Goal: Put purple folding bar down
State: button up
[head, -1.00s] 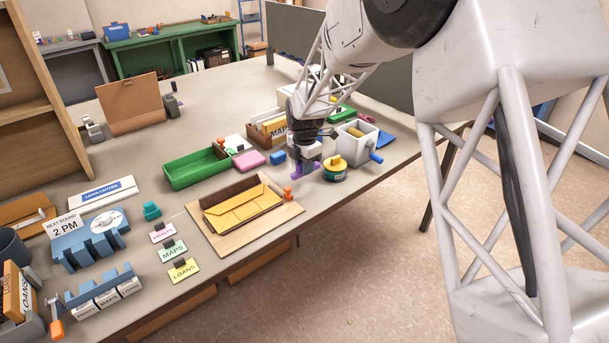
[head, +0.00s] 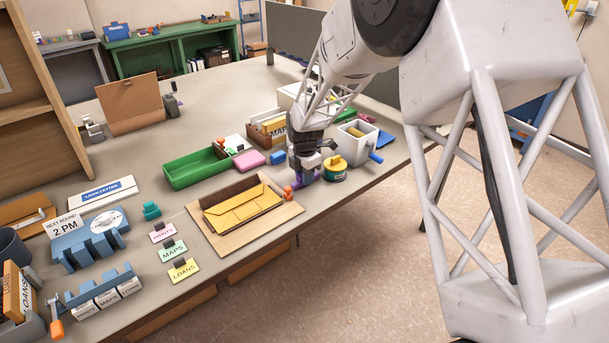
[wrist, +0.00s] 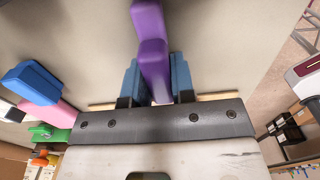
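The purple folding bar (wrist: 152,55) runs between the two blue fingers of my gripper (wrist: 154,84) in the wrist view, and they are closed against its sides. In the head view my gripper (head: 304,176) is low over the table near its front edge, between the wooden tray and the round yellow-and-green tin. Only a little purple of the bar (head: 299,183) shows under it there. I cannot tell whether the bar touches the tabletop.
An orange figure (head: 288,193) stands at the corner of the wooden tray (head: 247,240), close to my gripper. The yellow-and-green tin (head: 334,171) and a white crank box (head: 356,142) stand to the right. A blue block (head: 278,157) and pink block (head: 249,159) lie behind left.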

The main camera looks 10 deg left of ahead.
jog(key=o, duration=0.4)
jog(key=shift+o, duration=0.2)
jog(key=shift+r, duration=0.1)
notch_tip(320, 180, up, 12)
dwell(0.5)
dwell(0.4)
jog(key=shift+r, duration=0.1)
